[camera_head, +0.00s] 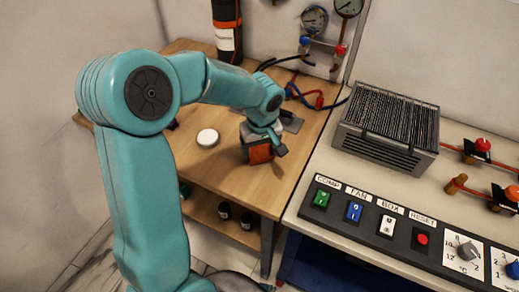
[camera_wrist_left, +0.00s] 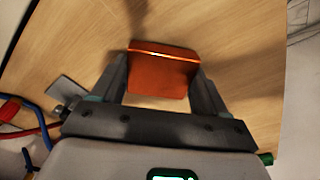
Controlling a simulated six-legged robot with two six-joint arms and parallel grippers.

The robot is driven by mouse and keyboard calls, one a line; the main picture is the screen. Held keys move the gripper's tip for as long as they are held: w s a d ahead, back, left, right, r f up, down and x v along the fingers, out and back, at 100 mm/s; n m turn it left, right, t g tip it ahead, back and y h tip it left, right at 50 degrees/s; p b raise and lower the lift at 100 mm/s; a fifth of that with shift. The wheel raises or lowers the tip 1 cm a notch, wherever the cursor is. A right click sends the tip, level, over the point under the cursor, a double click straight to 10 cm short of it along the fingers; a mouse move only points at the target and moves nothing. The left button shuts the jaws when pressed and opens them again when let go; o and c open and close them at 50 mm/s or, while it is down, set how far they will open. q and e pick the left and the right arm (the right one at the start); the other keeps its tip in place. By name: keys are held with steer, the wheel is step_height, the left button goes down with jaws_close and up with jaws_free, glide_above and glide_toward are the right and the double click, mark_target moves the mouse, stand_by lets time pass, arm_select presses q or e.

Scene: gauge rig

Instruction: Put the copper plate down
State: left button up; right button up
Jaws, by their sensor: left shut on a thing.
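The copper plate (camera_wrist_left: 158,77) shows in the left wrist view as an orange-brown piece with a bright upper edge, between the two fingers. My left gripper (camera_wrist_left: 160,88) is shut on it. In the head view the plate (camera_head: 261,153) is an orange face beneath my left gripper (camera_head: 264,140), over the wooden table (camera_head: 190,165) near its right side. I cannot tell whether the plate touches the wood. My right gripper is not in view.
A white round disc (camera_head: 207,138) lies left of the plate. Blue and red hoses (camera_head: 305,98) lie behind. A control bench with buttons (camera_head: 422,240) and a grey finned box (camera_head: 388,128) stands to the right. Bare wood lies in front and left of the gripper.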

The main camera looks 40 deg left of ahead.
mark_target(261, 155)
arm_select(q)
steer(key=shift+a+f, duration=0.1)
steer(key=shift+f, duration=0.25)
steer(key=shift+f, duration=0.15)
steer(key=o, duration=1.4)
steer(key=r, duration=0.4)
steer(key=d+r, duration=0.1)
steer(key=r, duration=0.3)
steer(key=r+p, duration=0.1)
steer(key=r, duration=0.3)
steer(key=shift+s+d+r, duration=0.15)
steer(key=shift+s+d, duration=0.05)
steer(key=shift+s, duration=0.15)
